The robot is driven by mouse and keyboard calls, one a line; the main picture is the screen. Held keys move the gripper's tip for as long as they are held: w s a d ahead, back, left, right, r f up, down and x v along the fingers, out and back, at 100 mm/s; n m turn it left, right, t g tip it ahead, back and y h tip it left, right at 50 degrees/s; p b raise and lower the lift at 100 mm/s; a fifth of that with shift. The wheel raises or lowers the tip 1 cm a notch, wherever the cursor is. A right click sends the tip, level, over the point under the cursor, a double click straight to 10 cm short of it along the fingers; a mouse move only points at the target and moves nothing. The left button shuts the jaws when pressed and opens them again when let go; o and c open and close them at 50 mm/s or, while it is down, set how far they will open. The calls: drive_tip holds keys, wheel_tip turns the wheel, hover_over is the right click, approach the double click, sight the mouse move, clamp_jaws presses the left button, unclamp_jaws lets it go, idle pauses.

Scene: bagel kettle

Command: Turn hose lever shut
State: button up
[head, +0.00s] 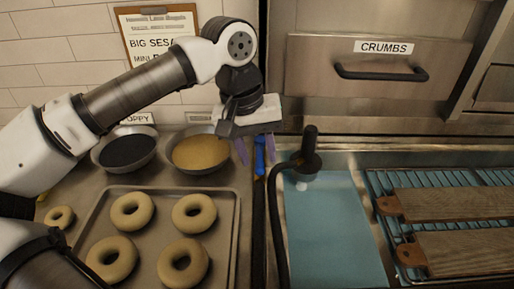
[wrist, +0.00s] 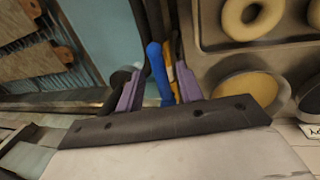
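The blue lever (head: 260,155) stands at the gap between the tray counter and the sink-like basin, below my wrist. My gripper (head: 256,149) points down over it, with a purple fingertip on either side. In the wrist view the blue lever (wrist: 158,72) lies between the purple fingers, with visible gaps, so the gripper (wrist: 158,92) looks open and not clamped on it. The black hose (head: 277,225) curves down just right of the lever and leads to a black spray head (head: 310,150). The lever's base is partly hidden.
A baking tray (head: 232,225) with several bagels is left of the lever. Bowls of poppy (head: 127,151) and sesame (head: 200,152) stand behind it. A blue-green surface (head: 335,235) and a rack (head: 376,188) with two wooden boards are right. The CRUMBS drawer (head: 375,70) is behind.

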clamp_jaws()
